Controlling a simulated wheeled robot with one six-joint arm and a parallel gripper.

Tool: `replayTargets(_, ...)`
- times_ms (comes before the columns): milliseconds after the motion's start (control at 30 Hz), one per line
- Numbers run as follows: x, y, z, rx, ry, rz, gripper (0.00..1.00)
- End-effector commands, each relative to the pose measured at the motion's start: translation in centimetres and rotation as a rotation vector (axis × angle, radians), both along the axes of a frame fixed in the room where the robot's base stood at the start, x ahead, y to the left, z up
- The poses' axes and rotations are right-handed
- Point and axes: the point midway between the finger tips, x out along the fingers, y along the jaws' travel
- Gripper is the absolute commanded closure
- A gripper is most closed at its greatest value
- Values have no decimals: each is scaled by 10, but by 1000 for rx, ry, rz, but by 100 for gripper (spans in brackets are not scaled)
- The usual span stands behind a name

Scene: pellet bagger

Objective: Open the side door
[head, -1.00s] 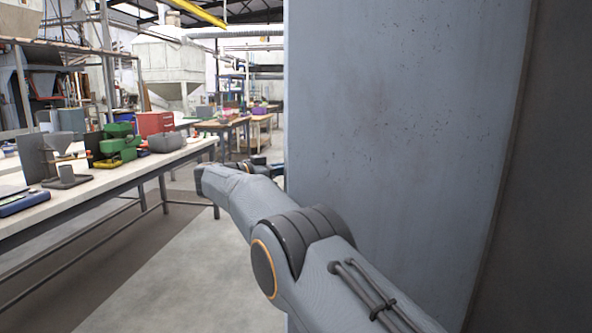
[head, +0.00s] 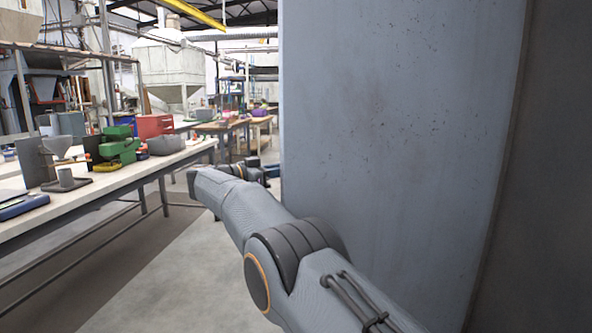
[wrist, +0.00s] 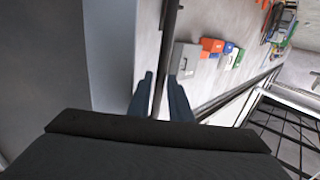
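A large grey metal panel (head: 400,130), which looks like the side door, fills the right of the head view. Its left edge stands upright. In the wrist view a grey panel (wrist: 50,60) fills the left. My gripper (wrist: 161,98) shows two dark fingers that are apart. A thin dark bar (wrist: 168,45) runs between them, with a visible gap on each side. I cannot tell whether the bar is a handle or an edge. In the head view my gripper (head: 268,170) is small, at the panel's left edge, and partly hidden.
A long workbench (head: 110,178) with tools and a green machine (head: 120,145) stands at left. Open grey floor (head: 185,265) lies between bench and panel. Farther tables (head: 220,125) stand behind. The wrist view shows a dark metal frame (wrist: 285,125) at right.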

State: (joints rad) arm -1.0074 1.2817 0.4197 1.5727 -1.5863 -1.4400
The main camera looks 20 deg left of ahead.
Motion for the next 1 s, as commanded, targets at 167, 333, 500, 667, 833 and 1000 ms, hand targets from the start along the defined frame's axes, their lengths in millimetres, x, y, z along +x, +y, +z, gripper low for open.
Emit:
replayTargets(167,-25,19,-3,0,0,6,82)
replayTargets(333,-44,33,-3,1,-1,4,82)
replayTargets(500,-55,39,-2,0,0,2,82)
replayTargets(667,-58,41,-2,-2,1,2,82)
replayTargets(833,-58,41,-1,-1,1,2,82)
replayTargets(1000,-52,41,9,8,-12,21,100)
